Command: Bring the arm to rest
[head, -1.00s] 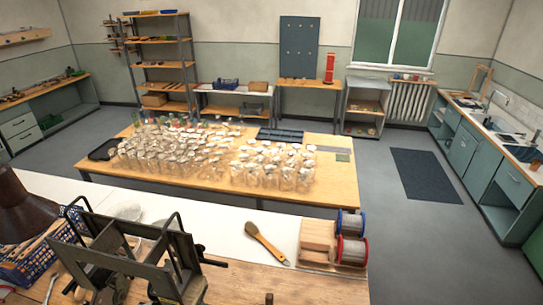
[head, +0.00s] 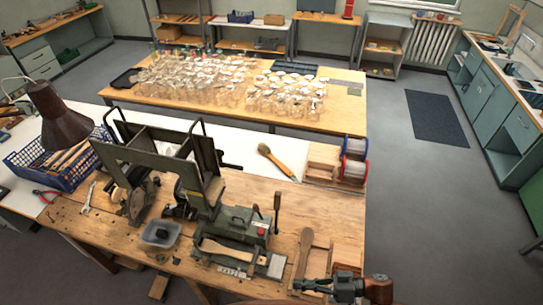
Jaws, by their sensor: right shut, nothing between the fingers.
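My right gripper (head: 308,286) shows at the bottom of the head view, right of centre, with its dark fingers pointing left. It is shut and empty. It is over the front right part of the wooden workbench (head: 335,215), close to a wooden brush body (head: 303,250) in a small wooden holder. I cannot tell whether it touches the holder. My left gripper is not in view.
A green tufting machine (head: 235,232) stands left of the gripper, with a tall dark frame behind it. A brush (head: 275,160), wire spools (head: 354,160), a blue crate (head: 70,170) and a lamp (head: 58,120) are farther back. Floor is clear to the right.

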